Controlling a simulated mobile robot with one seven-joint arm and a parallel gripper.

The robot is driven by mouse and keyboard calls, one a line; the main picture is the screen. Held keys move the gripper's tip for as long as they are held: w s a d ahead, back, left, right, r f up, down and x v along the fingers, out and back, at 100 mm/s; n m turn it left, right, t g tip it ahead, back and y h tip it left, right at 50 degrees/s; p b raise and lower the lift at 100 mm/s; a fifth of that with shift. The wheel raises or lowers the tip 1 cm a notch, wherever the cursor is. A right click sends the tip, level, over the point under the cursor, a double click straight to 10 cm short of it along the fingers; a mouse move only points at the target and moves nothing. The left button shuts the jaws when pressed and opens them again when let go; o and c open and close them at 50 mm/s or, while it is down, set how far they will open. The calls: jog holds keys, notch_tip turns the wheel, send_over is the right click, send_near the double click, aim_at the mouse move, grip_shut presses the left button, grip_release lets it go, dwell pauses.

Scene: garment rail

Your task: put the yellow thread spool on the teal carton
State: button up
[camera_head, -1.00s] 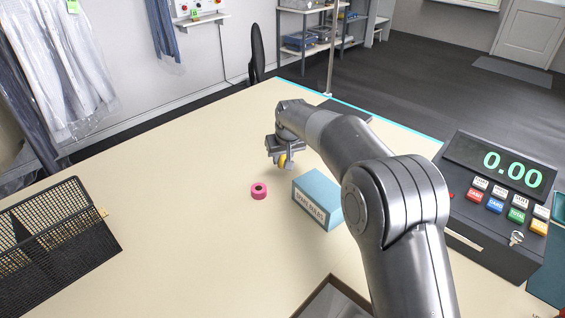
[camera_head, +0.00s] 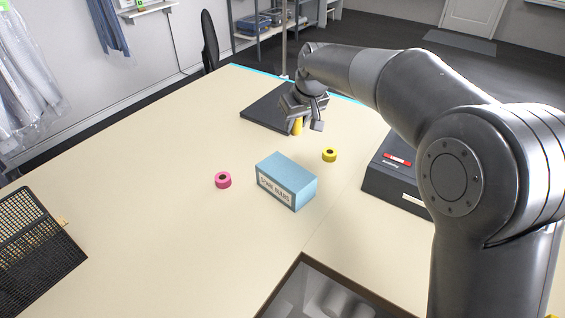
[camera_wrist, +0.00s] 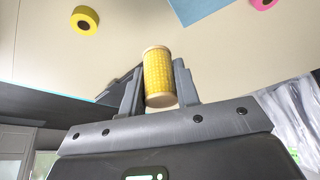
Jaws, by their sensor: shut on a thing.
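My gripper (camera_head: 305,122) is shut on the yellow thread spool (camera_head: 297,127) and holds it above the table, beyond the teal carton. In the wrist view the yellow spool (camera_wrist: 159,78) stands between the two fingers, with yellow thread and pale ends. The teal carton (camera_head: 291,174) is a box with a white label on its front side, resting on the table. Its top is bare. In the wrist view part of the carton (camera_wrist: 197,8) shows at the top edge.
A pink tape roll (camera_head: 223,180) lies left of the carton and a yellow tape roll (camera_head: 330,155) lies behind it to the right. A dark flat pad (camera_head: 262,108) lies behind. A black register (camera_head: 392,185) stands right, a black mesh basket (camera_head: 40,245) left.

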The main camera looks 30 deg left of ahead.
jog(key=s+d+r, duration=0.4)
jog(key=d, duration=0.6)
send_over(274, 163)
jog(key=d, duration=0.1)
jog(key=f, duration=0.6)
jog(key=shift+s+d+f, duration=0.15)
jog(key=shift+s+f, duration=0.15)
jog(key=shift+s, duration=0.05)
jog(key=shift+f, duration=1.95)
jog(key=shift+f, duration=0.1)
jog(key=o, duration=1)
jog(key=shift+c, duration=0.2)
